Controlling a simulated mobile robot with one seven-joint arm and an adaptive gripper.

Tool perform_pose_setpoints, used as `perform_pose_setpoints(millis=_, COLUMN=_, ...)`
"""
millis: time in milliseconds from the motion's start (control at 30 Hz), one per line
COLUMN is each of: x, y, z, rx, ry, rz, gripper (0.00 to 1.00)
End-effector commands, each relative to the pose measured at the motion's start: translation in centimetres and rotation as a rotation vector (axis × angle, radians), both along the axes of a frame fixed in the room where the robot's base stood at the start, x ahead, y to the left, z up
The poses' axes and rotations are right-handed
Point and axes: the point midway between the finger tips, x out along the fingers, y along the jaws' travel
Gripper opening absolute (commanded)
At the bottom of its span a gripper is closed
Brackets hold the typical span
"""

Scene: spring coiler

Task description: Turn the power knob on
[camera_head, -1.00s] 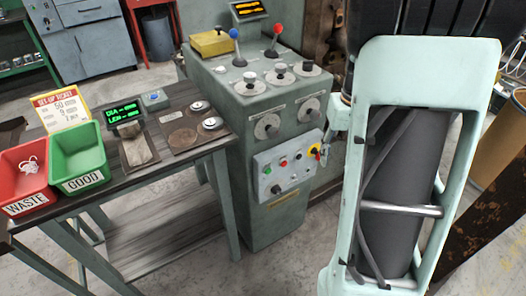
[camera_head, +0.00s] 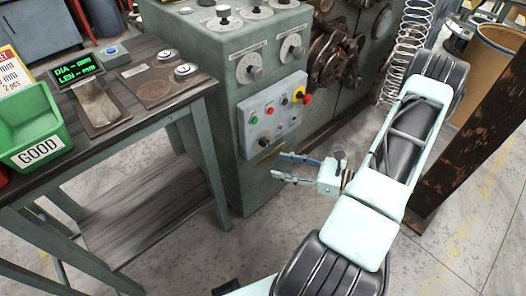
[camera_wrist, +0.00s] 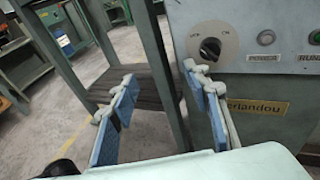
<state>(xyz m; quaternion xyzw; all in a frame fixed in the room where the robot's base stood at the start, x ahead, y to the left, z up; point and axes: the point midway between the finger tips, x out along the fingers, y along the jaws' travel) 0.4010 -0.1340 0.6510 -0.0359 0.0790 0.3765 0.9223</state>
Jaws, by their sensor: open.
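The power knob (camera_wrist: 210,47) is a black rotary knob on a round pale plate with small markings, at the upper right of the wrist view. In the head view the knob (camera_head: 265,139) sits low on the grey control panel (camera_head: 284,128). I cannot tell surely which mark it points to. My gripper (camera_head: 279,166) is open and empty, below the panel and apart from it, pointing left. In the wrist view its blue-padded fingers (camera_wrist: 158,78) are spread, with the knob ahead of and above the right finger.
A lamp labelled POWER (camera_wrist: 266,38) is right of the knob. A red and yellow emergency button (camera_head: 302,96) is at the panel's right. A table (camera_head: 160,119) with a green GOOD bin (camera_head: 35,130) stands left of the machine. A spring coil (camera_head: 410,45) rises behind my arm.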

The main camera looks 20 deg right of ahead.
Motion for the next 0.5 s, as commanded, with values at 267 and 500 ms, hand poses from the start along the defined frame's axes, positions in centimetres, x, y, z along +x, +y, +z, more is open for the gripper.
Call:
perform_pose_setpoints(millis=267, x=0.9, y=-5.1, z=-2.4, rx=0.248, ry=-0.026, rz=-0.346, gripper=0.44)
perform_pose_setpoints(millis=500, x=2.5, y=-4.9, z=-2.4, rx=0.271, ry=-0.031, rz=-0.375, gripper=0.44)
